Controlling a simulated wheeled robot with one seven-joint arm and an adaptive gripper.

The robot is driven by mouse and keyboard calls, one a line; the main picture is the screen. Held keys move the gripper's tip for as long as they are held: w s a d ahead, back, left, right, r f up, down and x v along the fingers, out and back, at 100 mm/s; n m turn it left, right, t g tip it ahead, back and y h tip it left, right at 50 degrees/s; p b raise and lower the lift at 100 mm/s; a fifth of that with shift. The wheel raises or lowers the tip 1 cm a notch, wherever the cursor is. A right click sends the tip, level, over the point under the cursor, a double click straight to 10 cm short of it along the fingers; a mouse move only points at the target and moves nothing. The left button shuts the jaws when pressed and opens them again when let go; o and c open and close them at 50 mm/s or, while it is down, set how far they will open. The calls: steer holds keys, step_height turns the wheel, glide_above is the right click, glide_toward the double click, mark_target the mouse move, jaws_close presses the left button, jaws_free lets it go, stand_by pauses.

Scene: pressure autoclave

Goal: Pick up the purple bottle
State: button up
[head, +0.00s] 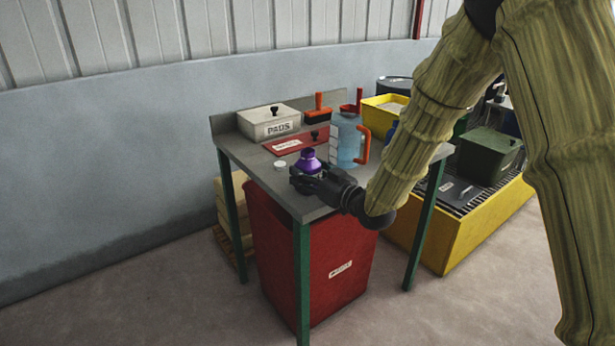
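The purple bottle (309,158) stands upright near the front left of the grey-topped table (240,152). Its neck and shoulder show; its lower part is hidden behind my gripper. My black gripper (304,178) is low over the table top at the bottle's near side, reaching in from the right. Its fingers overlap the bottle's lower part in this view. I cannot tell whether they touch the bottle or are closed on it.
A small white lid (280,165) lies left of the bottle. Behind are a red panel (290,145), a PADS box (268,122) and a clear blue jug (346,143) with an orange handle. A red bin (315,260) stands under the table. A yellow spill pallet (430,240) is at right.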

steer(key=c, duration=0.6)
steer(key=shift+c, duration=0.2)
steer(key=shift+r, duration=0.1)
